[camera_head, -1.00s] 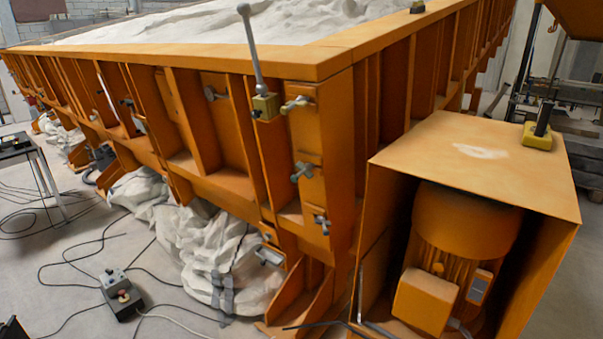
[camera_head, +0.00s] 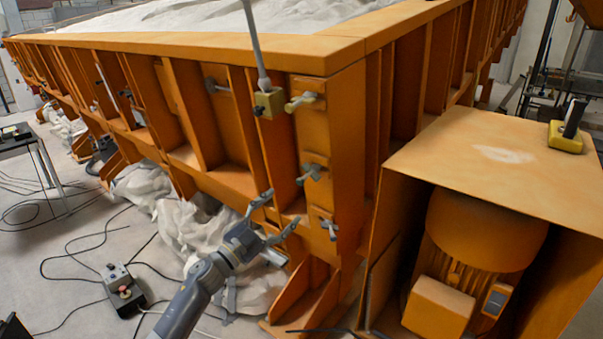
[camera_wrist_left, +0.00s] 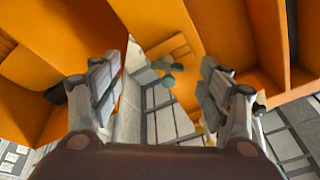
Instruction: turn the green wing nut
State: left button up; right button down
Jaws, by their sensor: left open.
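A dark green wing nut (camera_wrist_left: 168,72) shows in the left wrist view, ahead of and between my open fingers, apart from them. In the head view, several wing nuts sit on the orange corner post: a pale tan one (camera_head: 303,101) at the top, a grey-green one (camera_head: 309,173) in the middle and a grey one (camera_head: 330,228) lower down. I cannot tell for sure which of these is the green one. My left gripper (camera_head: 281,210) is open and empty, left of the lower two. It also shows in the left wrist view (camera_wrist_left: 160,85). My right gripper is not in view.
The orange sandbed frame (camera_head: 200,43) has ribs and a grey lever (camera_head: 256,50) near the corner. An orange motor housing (camera_head: 480,150) stands at the right. A control box (camera_head: 122,290) and cables lie on the floor at lower left.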

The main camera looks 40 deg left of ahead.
aim_at(307, 174)
pick_arm(q)
jog(key=shift+m+h, duration=0.5)
jog(key=shift+h, duration=0.1)
jog(key=w+r+p, duration=0.1)
jog(key=w+r, duration=0.1)
jog(key=w+d+r, duration=0.1)
jog(key=w+r, duration=0.1)
jog(key=w, duration=0.1)
jog(key=w+d+r+p, duration=0.1)
jog(key=w+r, duration=0.1)
jog(key=w, duration=0.1)
jog(key=shift+w+r+p, duration=0.1)
jog(key=shift+w+p, duration=0.05)
jog(key=shift+p, duration=0.2)
jog(key=shift+x, duration=0.75)
jog(key=c, duration=1.1)
jog(key=shift+o, duration=0.2)
